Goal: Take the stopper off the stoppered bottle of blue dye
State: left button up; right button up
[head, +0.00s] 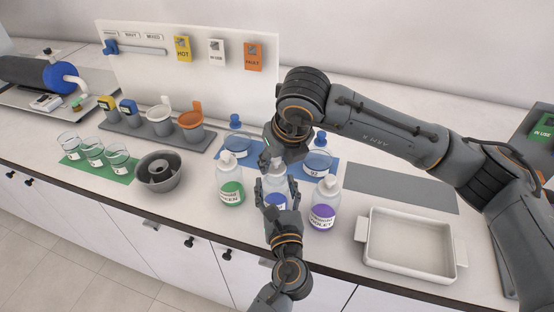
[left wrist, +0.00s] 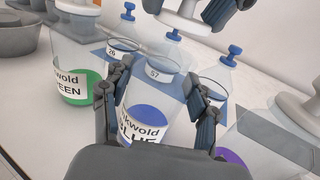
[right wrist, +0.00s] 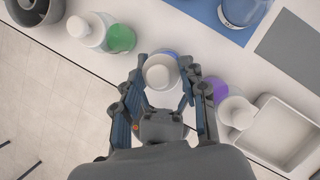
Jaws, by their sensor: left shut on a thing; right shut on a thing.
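The blue dye bottle (head: 277,203) stands upright near the counter's front, with a blue label patch that also shows in the left wrist view (left wrist: 147,120). My left gripper (head: 272,190) is shut around its body from the front, a finger on each side (left wrist: 157,88). My right gripper (head: 275,160) reaches down over the bottle's top and is shut on the white stopper (right wrist: 160,72). The stopper also shows at the top of the left wrist view (left wrist: 182,20).
A green-label bottle (head: 230,187) stands close on the left and a violet-label bottle (head: 324,208) close on the right. A grey ring-shaped pot (head: 158,172) is left; a white tray (head: 410,275) is right. The grey mat (head: 400,188) is clear.

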aim_at(277, 160)
jog(key=shift+r, duration=1.95)
pick_arm(q)
jog(key=o, duration=1.8)
